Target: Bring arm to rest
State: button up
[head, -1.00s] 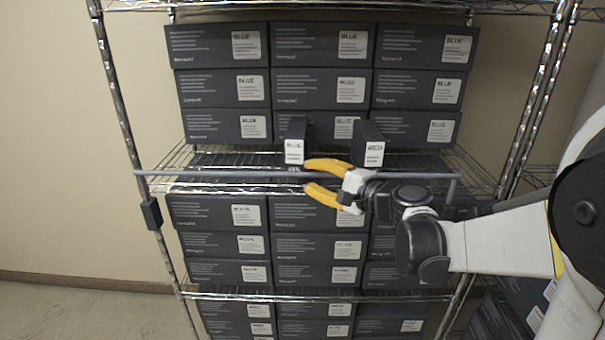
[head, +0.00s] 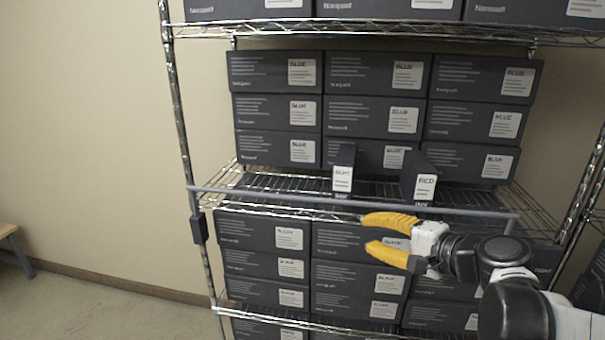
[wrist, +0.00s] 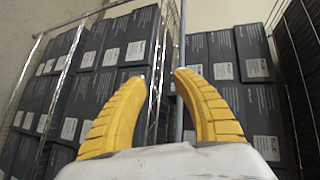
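My gripper (head: 372,236) has yellow fingers and is in front of the wire shelf rack, at about the height of the middle shelf's front edge. Its fingers are spread apart, with nothing between them, pointing left in the head view. In the wrist view my gripper (wrist: 160,95) also shows open and empty, with a grey bar behind the gap. My arm reaches in from the lower right of the head view, partly cut off by the frame edge.
A small narrow box (head: 343,170) and a small box labelled RED (head: 420,177) stand on the middle shelf (head: 275,190). A grey bar (head: 260,196) runs along its front. Open floor (head: 90,300) lies at left.

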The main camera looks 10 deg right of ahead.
jog(key=s+a+f+n+g+h, duration=0.2)
jog(key=s+a+f+n+g, duration=0.25)
jog(key=s+a, duration=0.2)
jog(key=s+d+f+n+h, duration=0.1)
jog(key=s+f+n+h, duration=0.1)
jog(key=s, duration=0.3)
jog(key=s+d+f+n+h, duration=0.2)
jog(key=s+n+h, duration=0.1)
jog(key=s+n, duration=0.2)
jog(key=shift+s+d+f+g, duration=0.25)
jog(key=shift+s+f+g, duration=0.1)
jog(key=shift+g, duration=0.1)
jog(key=shift+n, duration=0.25)
